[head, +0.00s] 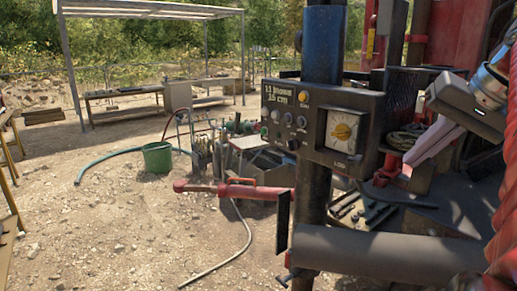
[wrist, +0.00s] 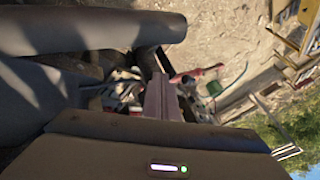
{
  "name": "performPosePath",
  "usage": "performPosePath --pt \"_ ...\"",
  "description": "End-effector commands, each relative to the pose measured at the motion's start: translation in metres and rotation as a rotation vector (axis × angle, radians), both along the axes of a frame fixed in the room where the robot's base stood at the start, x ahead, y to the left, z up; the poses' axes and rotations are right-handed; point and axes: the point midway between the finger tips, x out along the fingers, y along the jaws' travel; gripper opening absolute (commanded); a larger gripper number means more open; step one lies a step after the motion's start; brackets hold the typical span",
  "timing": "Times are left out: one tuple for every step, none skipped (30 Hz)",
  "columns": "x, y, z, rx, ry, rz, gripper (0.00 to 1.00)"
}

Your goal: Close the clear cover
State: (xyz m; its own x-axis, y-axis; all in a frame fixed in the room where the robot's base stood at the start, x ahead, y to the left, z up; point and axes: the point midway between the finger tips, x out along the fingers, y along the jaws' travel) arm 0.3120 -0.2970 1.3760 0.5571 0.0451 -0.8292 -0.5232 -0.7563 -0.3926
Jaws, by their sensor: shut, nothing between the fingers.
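A dark control panel (head: 323,120) stands at the right of the head view, on a dark upright post. Its right half carries a pale square dial with a yellow knob (head: 343,131). I cannot make out the clear cover or tell how it sits; the dial looks plainly visible. My gripper (head: 412,160) is right of the panel, its pale fingers pointing down and left, apart from the dial in the picture. In the wrist view my gripper (wrist: 160,84) shows its fingers together with nothing between them. The panel's face is not clear in that view.
A thick grey pipe (head: 380,252) runs below the panel, and a red pipe (head: 235,190) reaches left from the post. Red machinery and a red hose (head: 505,190) crowd the right. A green bucket (head: 156,157) stands on open dirt at left.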

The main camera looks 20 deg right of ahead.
Motion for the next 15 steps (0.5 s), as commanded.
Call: performPosePath --pt "-0.003 -0.004 0.015 0.0 -0.023 -0.011 0.0" --pt "-0.004 -0.005 0.022 0.001 -0.035 -0.015 0.0" --pt "-0.006 -0.004 0.029 0.002 -0.046 -0.017 0.0" --pt "-0.007 -0.005 0.033 0.003 -0.054 -0.018 0.0" --pt "-0.007 -0.005 0.037 0.004 -0.06 -0.019 0.0" --pt "-0.007 -0.004 0.039 0.005 -0.064 -0.02 0.0" --pt "-0.008 -0.004 0.041 0.005 -0.066 -0.019 0.0" --pt "-0.008 -0.004 0.042 0.005 -0.067 -0.018 0.0" --pt "-0.007 -0.004 0.042 0.005 -0.068 -0.017 0.0" --pt "-0.007 -0.004 0.042 0.006 -0.067 -0.017 0.0" --pt "-0.007 -0.003 0.041 0.006 -0.067 -0.017 0.0" --pt "-0.007 -0.003 0.041 0.005 -0.067 -0.016 0.0" --pt "-0.007 -0.003 0.041 0.006 -0.066 -0.015 0.0" --pt "-0.007 -0.003 0.041 0.006 -0.066 -0.015 0.0" --pt "-0.006 -0.003 0.041 0.005 -0.066 -0.014 0.0"
